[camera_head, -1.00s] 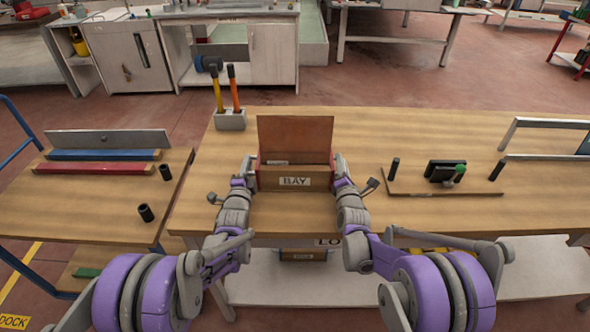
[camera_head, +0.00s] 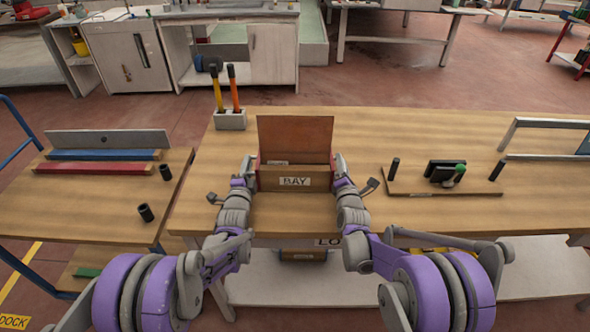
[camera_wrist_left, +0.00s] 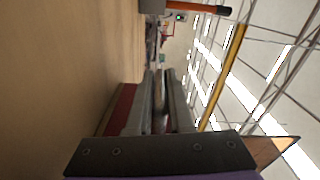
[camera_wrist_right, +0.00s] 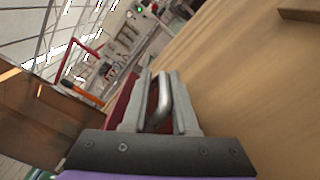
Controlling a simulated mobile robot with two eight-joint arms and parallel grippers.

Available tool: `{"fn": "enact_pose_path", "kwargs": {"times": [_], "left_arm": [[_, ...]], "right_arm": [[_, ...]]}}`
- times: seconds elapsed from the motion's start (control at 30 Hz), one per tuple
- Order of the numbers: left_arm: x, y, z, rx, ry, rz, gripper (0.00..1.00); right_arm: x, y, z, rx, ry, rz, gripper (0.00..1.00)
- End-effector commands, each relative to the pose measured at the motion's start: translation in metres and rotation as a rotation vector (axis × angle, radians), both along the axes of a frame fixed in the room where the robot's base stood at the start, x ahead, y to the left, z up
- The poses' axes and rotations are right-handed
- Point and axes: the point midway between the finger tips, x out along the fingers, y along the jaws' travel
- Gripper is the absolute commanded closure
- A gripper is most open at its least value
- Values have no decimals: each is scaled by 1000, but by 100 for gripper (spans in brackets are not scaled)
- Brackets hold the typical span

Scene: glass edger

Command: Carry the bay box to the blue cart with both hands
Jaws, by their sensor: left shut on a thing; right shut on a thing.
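The bay box (camera_head: 294,181) is a wooden box with a "BAY" label on its front, red ends and a raised brown panel at its back. It is at the near middle of the wooden workbench; I cannot tell if it touches the top. My left gripper (camera_head: 250,166) is shut at its left end, and my right gripper (camera_head: 338,166) is shut at its right end. In the right wrist view the fingers (camera_wrist_right: 160,95) close on a metal handle (camera_wrist_right: 164,100). The left fingers (camera_wrist_left: 165,95) hide most of their grip. The blue cart (camera_head: 90,200) stands to the left.
A tool holder (camera_head: 230,120) stands behind the box. A board with a dark device (camera_head: 445,170) lies right.

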Motion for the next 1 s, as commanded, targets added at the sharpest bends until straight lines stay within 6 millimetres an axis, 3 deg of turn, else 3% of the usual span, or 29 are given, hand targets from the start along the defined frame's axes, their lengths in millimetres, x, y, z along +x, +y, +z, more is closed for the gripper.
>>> {"fn": "enact_pose_path", "kwargs": {"times": [0.47,1.0], "left_arm": [[1,1,6,-2,-4,2,100],[11,1,65,-1,-25,1,100]], "right_arm": [[0,0,4,-3,1,0,100],[11,0,65,-3,-24,-1,100]]}}
